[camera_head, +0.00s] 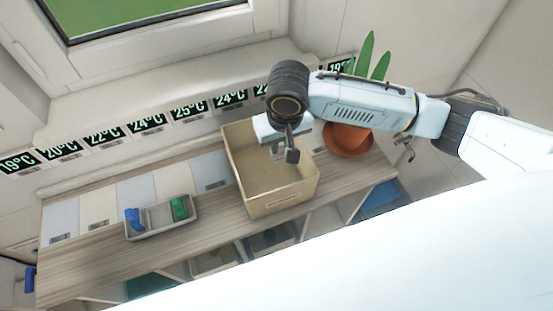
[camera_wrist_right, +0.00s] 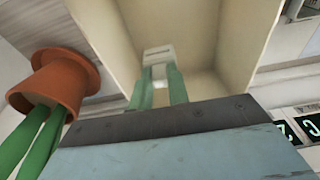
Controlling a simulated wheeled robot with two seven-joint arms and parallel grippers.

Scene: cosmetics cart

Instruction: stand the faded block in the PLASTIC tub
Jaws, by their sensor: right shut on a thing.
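My right gripper (camera_head: 291,147) reaches in from the right over the open tan box (camera_head: 283,206), its fingers pointing down into it. In the right wrist view the gripper's two green-looking fingers (camera_wrist_right: 158,85) close on a small pale block (camera_wrist_right: 158,52), seen against the box interior. In the head view a small dark piece (camera_head: 292,156) shows at the fingertips; I cannot tell if it is block or finger. No label reading PLASTIC is legible. A shallow grey tray (camera_head: 162,225) holds a blue piece (camera_head: 134,218) and a green piece (camera_head: 179,208). My left gripper is not in view.
A terracotta pot (camera_head: 347,141) with green leaves stands close right of the box and also shows in the right wrist view (camera_wrist_right: 56,82). Temperature signs (camera_head: 146,120) line the back. Several bins sit below the wooden bench top (camera_head: 85,263). The top's left front is clear.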

